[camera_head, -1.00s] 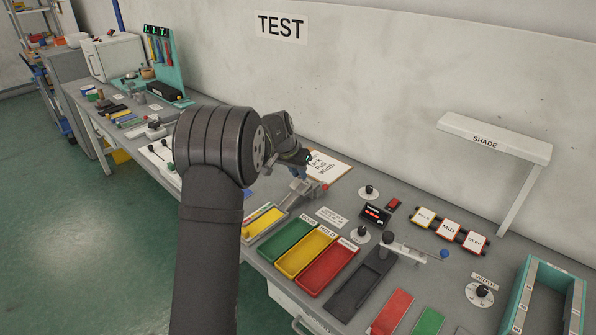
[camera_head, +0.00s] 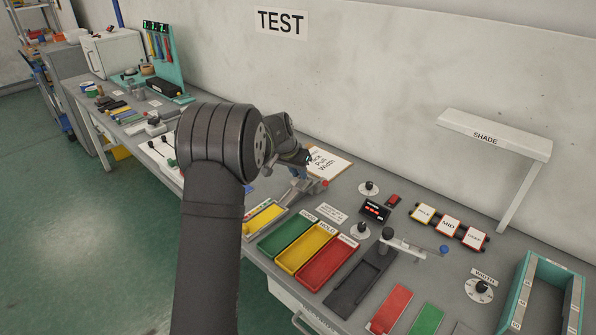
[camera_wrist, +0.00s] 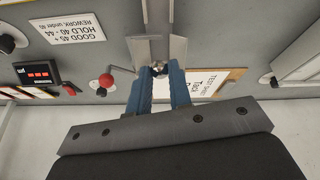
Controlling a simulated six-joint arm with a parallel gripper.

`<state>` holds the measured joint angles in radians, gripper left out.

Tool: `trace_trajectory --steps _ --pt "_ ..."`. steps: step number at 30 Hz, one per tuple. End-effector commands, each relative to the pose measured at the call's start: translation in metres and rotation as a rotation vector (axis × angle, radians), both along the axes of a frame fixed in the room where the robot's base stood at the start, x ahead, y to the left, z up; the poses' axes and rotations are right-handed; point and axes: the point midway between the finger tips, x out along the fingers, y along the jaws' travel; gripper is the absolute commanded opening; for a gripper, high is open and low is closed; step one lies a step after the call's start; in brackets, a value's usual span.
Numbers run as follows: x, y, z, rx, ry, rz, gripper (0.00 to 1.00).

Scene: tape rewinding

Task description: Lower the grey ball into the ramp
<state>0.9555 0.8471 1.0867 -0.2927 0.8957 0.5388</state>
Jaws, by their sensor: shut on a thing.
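The grey ball (camera_wrist: 158,69) is small and shiny and sits between the tips of my blue fingers in the wrist view. My gripper (camera_wrist: 158,76) is shut on it. The ramp (camera_wrist: 152,20) is a grey channel with raised side walls, straight beyond the fingertips. The ball is at the near end of the channel; I cannot tell whether it touches the ramp. In the head view, my gripper (camera_head: 305,172) is small and partly behind my own arm, over the ramp (camera_head: 305,187). The ball cannot be made out there.
A lever with a red knob (camera_wrist: 105,80) stands beside the ramp. A clipboard sheet (camera_head: 327,161) lies behind my gripper. Green, yellow (camera_head: 306,249) and red trays lie toward the front, with a small red-lit display (camera_head: 375,211) to their right.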

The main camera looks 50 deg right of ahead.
Motion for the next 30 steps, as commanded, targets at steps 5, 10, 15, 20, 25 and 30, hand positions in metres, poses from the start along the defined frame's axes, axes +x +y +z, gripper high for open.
trace_trajectory --steps 5,10,15,20,25,30 --pt "0.0 0.0 -0.003 0.0 0.0 0.0 0.0" --pt "0.0 0.0 -0.005 0.0 0.0 0.0 0.0" --pt "0.0 0.0 -0.008 -0.001 0.0 0.0 0.0" --pt "0.0 0.0 -0.01 -0.001 0.0 0.0 0.0" --pt "0.0 0.0 -0.012 -0.001 0.0 0.0 0.0" --pt "0.0 0.0 -0.015 -0.001 0.0 0.0 0.0"
